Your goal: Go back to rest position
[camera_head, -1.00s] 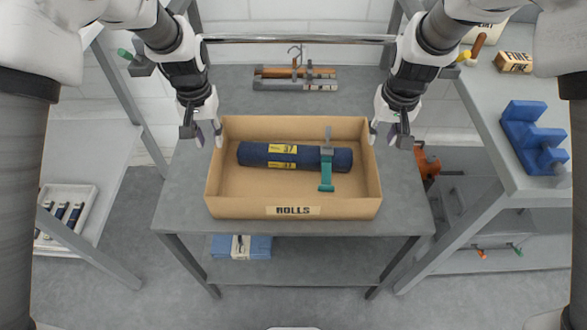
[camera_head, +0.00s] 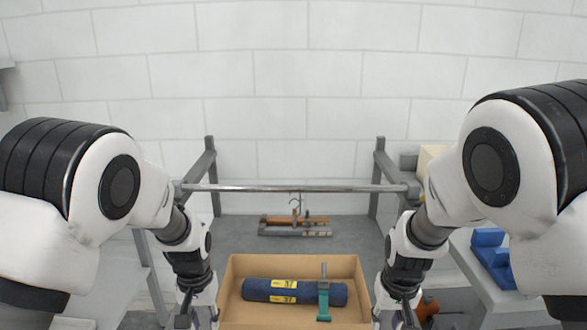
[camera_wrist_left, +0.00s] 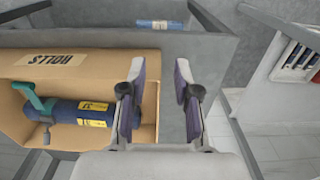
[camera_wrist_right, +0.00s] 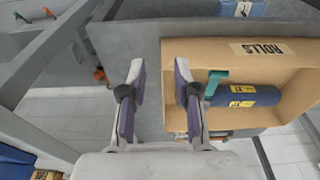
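My left gripper (camera_head: 196,320) and right gripper (camera_head: 397,318) hang at the left and right sides of an open cardboard box (camera_head: 335,262). In the left wrist view, the left gripper's fingers (camera_wrist_left: 157,95) are apart with nothing between them, near the box's side wall. In the right wrist view, the right gripper's fingers (camera_wrist_right: 160,95) are apart and empty, beside the box's other side. The head view cuts off both grippers' lower parts. A dark blue roll (camera_head: 262,290) with yellow labels lies in the box. A teal-handled tool (camera_head: 323,300) lies across the roll.
A metal bar (camera_head: 297,188) spans between posts behind the grey table (camera_head: 235,238). A rack with wooden and metal pieces (camera_head: 296,226) lies at the table's back. A blue block fixture (camera_head: 490,255) stands on the right-hand table. A white tiled wall is behind.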

